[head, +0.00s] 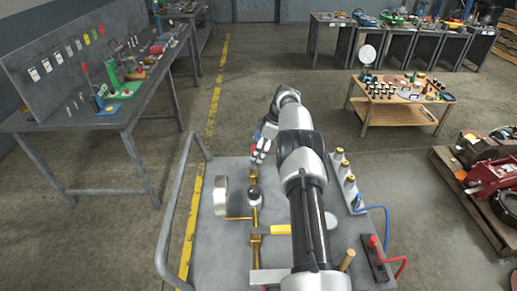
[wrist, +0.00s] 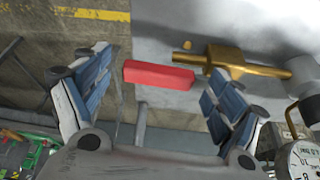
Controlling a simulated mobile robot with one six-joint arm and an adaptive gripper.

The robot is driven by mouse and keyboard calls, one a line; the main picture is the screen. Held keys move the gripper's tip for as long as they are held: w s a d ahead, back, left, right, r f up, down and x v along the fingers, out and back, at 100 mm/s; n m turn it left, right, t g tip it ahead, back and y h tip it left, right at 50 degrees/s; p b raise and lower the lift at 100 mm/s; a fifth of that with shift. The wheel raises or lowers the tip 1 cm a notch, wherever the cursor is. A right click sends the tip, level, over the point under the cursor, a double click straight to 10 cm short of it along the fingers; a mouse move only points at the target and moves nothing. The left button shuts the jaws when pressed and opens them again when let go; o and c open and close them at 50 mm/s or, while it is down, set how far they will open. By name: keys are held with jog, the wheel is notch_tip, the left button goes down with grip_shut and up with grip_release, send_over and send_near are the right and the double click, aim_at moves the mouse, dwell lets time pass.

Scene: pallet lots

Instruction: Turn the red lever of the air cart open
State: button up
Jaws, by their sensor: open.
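The air cart (head: 215,264) stands in front of me in the head view, with a brass pipe and valves on its grey top. The red lever (wrist: 160,75) shows in the wrist view as a red bar, its right end near a brass valve body (wrist: 236,60). My gripper (head: 261,152) is over the far edge of the cart. In the wrist view my gripper (wrist: 157,68) is open, with one finger on each side of the red lever. The right fingertip looks close to the lever's end; I cannot tell whether they touch. In the head view my gripper and arm mostly hide the lever.
A round gauge (wrist: 305,158) sits close beside the right finger. A tube rail (head: 170,215) edges the left side. A workbench (head: 110,120) stands to the left.

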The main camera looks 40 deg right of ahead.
jog(key=shift+r, duration=0.1)
jog(key=v, duration=1.2)
jog(key=shift+c, duration=0.2)
